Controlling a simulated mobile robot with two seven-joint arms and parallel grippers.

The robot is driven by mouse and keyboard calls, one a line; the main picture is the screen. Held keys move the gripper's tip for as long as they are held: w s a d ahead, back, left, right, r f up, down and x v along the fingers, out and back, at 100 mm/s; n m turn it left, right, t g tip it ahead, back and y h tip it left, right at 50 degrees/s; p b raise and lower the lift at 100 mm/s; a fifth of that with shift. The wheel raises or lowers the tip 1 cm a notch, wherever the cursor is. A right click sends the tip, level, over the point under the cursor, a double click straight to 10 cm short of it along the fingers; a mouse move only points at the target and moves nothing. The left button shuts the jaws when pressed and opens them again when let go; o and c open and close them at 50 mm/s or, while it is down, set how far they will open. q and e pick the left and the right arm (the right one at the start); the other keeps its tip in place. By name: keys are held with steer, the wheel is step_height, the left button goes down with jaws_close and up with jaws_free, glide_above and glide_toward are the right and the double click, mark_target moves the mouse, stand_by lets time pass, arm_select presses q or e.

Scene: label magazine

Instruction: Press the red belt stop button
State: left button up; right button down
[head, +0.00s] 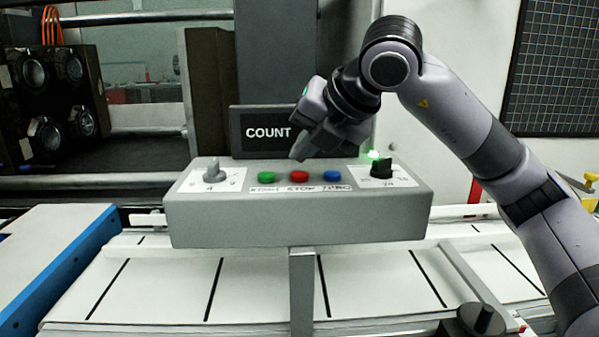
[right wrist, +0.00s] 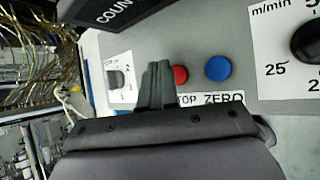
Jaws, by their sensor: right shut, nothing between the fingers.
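The red button (head: 299,176) sits in the middle of a row on top of a grey control box (head: 300,218), between a green button (head: 267,177) and a blue button (head: 332,176). My right gripper (head: 298,156) is shut and empty, its fingertips pointing down just above and behind the red button. In the right wrist view the shut fingers (right wrist: 157,72) hide the left edge of the red button (right wrist: 180,76); the blue button (right wrist: 218,68) is clear and the green one is hidden. I cannot tell any contact with the red button. My left gripper is not in view.
A grey knob (head: 214,172) stands at the box's left and a black knob (head: 382,168) at its right, near a lit green lamp (head: 374,155). A COUNT display (head: 266,133) rises behind the buttons. A belt with white labels (head: 180,285) runs below.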

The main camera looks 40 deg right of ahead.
mark_target(304, 175)
steer(key=shift+f, duration=0.1)
stand_by(0.8)
steer(key=shift+f+b, duration=0.35)
steer(key=shift+b, duration=0.15)
steer(key=shift+f+b, duration=0.55)
stand_by(0.5)
steer(key=shift+r, duration=0.1)
steer(key=shift+r+p, duration=0.75)
steer(key=shift+r, duration=0.15)
steer(key=shift+r, duration=0.1)
step_height(304, 175, up, 5)
steer(key=p, duration=0.4)
